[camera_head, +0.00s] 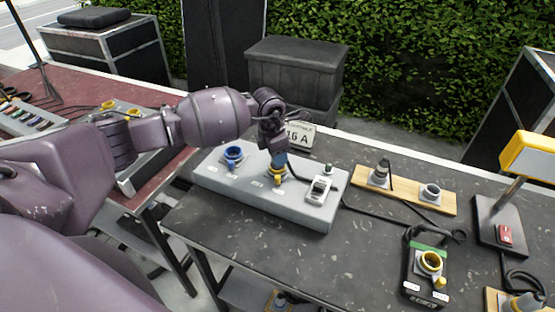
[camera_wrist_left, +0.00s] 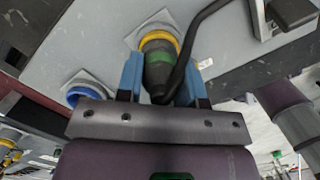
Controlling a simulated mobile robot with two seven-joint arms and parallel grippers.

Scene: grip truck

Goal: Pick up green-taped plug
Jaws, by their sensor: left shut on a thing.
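The green-taped plug (camera_wrist_left: 158,68) is dark with a green band and a black cable. In the left wrist view it stands at the yellow-ringed socket (camera_wrist_left: 160,38) of the grey box. My left gripper (camera_wrist_left: 158,80) has its blue fingers on both sides of the plug and is shut on it. In the head view my left gripper (camera_head: 277,160) points down over the yellow socket (camera_head: 277,178) and hides most of the plug. I cannot tell whether the plug is fully seated. My right gripper is not in view.
The grey socket box (camera_head: 215,178) also carries a blue socket (camera_head: 233,155) and a switch (camera_head: 319,188). A wooden board (camera_head: 408,192) with sockets lies to the right. A black box (camera_head: 412,280) with a yellow socket and a yellow lamp (camera_head: 528,155) stand further right.

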